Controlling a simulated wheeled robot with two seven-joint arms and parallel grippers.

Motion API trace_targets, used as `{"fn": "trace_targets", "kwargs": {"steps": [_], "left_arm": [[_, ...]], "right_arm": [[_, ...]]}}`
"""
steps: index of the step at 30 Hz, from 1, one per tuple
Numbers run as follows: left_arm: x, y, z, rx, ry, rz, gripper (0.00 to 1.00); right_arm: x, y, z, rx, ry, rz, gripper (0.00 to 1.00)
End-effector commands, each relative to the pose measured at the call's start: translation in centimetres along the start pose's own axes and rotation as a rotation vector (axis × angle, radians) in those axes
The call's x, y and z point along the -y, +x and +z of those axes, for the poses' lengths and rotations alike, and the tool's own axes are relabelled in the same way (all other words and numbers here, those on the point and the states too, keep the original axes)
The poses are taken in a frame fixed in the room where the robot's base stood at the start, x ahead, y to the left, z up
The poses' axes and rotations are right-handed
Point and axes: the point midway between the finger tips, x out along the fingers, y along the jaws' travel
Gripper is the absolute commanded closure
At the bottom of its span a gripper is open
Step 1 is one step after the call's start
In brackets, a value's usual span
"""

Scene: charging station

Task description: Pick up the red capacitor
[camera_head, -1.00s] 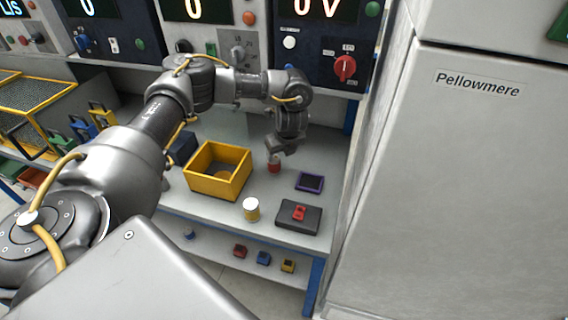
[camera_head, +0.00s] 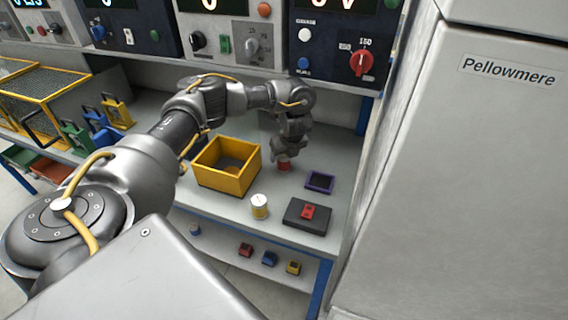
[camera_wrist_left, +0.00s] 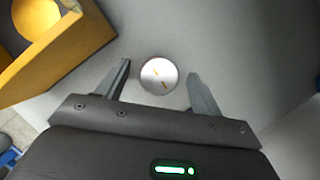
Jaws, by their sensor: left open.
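The red capacitor (camera_head: 284,164) stands upright on the grey bench, right of the yellow bin. My left gripper (camera_head: 290,150) is directly over and around the capacitor's top in the head view. In the left wrist view the left gripper (camera_wrist_left: 158,77) is open, with a gap on each side of the capacitor. My right gripper is not in view.
A yellow bin (camera_head: 205,174) stands close to the left. A tall grey cabinet (camera_head: 440,200) bounds the right.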

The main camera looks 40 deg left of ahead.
Motion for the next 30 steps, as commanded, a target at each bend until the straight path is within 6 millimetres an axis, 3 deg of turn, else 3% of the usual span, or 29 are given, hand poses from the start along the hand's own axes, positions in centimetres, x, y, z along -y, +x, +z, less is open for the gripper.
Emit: {"fn": "trace_targets", "kwargs": {"steps": [1,6,16,27,30], "left_arm": [[-0.2,1.4,-0.5,-0.003,-0.002,0.004,0.33],[-0.2,3.4,-0.5,-0.002,-0.002,0.002,0.33],[-0.1,3.7,-0.4,-0.001,0.0,0.0,0.35],[-0.1,3.7,-0.4,-0.001,0.0,0.0,0.83],[-0.1,3.7,-0.4,0.0,0.0,0.0,0.83]], "right_arm": [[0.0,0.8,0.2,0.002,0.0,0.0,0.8],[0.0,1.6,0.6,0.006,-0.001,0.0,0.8],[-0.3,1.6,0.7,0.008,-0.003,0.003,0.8],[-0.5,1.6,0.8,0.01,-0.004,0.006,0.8],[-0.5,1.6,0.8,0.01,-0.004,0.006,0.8]]}}
